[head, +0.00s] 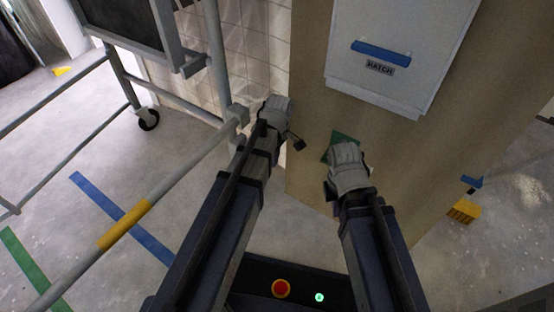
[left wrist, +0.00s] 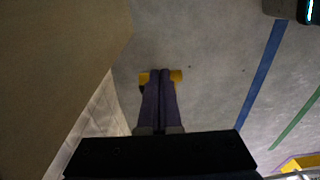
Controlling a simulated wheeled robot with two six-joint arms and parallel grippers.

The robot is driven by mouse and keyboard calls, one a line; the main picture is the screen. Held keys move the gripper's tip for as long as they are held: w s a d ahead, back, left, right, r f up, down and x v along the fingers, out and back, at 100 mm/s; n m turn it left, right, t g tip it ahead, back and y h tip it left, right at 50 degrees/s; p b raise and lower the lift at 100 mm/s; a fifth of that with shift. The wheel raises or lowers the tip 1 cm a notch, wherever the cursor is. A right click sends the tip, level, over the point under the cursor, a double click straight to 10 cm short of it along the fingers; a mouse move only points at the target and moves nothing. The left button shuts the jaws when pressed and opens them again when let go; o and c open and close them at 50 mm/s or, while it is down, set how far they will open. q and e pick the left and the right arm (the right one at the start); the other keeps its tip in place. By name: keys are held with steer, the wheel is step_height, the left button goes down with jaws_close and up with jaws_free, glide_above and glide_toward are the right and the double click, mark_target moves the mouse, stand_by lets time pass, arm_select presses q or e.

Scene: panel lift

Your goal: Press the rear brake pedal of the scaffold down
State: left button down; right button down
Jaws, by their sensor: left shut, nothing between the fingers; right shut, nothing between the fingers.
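The scaffold (head: 180,153) is a grey tube frame at the left of the head view, with a yellow band on its lower tube. One black castor (head: 148,120) shows on the floor. My left gripper (head: 277,108) is beside the scaffold's near corner post. In the left wrist view its shut fingers (left wrist: 157,72) lie across a small yellow piece, probably the brake pedal (left wrist: 176,76), which shows on both sides of the fingertips. I cannot tell whether they touch. The pedal is hidden in the head view. My right gripper (head: 348,168) is shut and empty before the wooden panel.
The wooden panel (head: 304,80) carries a white box labelled HATCH (head: 395,45) with a blue handle. A yellow-and-blue object (head: 464,210) stands right of the panel. Blue tape (head: 122,218) and green tape (head: 32,265) mark the open floor at left. A tiled wall is behind.

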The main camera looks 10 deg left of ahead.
arm_select(q)
steer(key=s+d+r+p, duration=0.2)
steer(key=d+r+p, duration=0.4)
steer(key=r+p, duration=0.1)
steer(key=shift+s+d+r, duration=0.25)
steer(key=shift+d+r, duration=0.15)
steer(key=shift+r, duration=0.2)
steer(key=s+d+r+m+p, duration=0.3)
steer(key=s+r+m+p, duration=0.85)
steer(key=m, duration=0.65)
step_height(320, 180, up, 37)
steer(key=p, duration=3.7)
